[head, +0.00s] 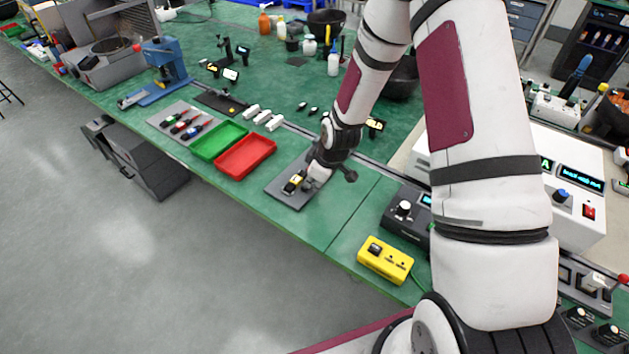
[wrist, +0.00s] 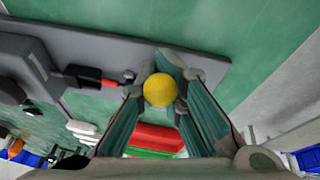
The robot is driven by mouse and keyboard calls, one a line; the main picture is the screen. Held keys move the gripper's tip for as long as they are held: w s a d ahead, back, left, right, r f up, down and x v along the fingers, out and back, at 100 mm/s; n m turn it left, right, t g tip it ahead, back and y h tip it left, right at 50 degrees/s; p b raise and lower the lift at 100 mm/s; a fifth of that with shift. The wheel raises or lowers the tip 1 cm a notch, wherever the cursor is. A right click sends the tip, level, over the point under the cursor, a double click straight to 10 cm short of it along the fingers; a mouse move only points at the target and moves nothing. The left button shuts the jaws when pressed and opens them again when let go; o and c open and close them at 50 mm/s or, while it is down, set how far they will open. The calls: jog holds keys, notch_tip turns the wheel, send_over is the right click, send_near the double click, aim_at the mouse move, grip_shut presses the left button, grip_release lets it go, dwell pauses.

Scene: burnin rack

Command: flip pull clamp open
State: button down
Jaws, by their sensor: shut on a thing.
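A grey plate (head: 283,195) lies near the front edge of the green bench. It also shows as a grey strip in the wrist view (wrist: 205,62). The pull clamp sits on it, with a dark body and a red part (wrist: 98,80) in the wrist view. A round yellow knob (wrist: 160,90) sits between my fingers; a yellow part of the clamp (head: 293,184) shows in the head view. My gripper (head: 308,182), also in the wrist view (wrist: 172,82), is shut on the knob. The fingers partly hide the clamp's linkage.
A red tray (head: 245,156) and a green tray (head: 218,141) stand left of the plate. A yellow box (head: 385,260) and a dark instrument (head: 405,212) are to the right. Bench between plate and yellow box (head: 335,225) is clear.

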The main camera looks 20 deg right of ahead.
jog(key=shift+d+r, duration=0.1)
jog(key=shift+r, duration=0.05)
jog(key=c, duration=1.8)
grip_release()
jog(key=shift+s, duration=0.1)
jog(key=shift+o, duration=0.2)
jog(key=v, duration=1.2)
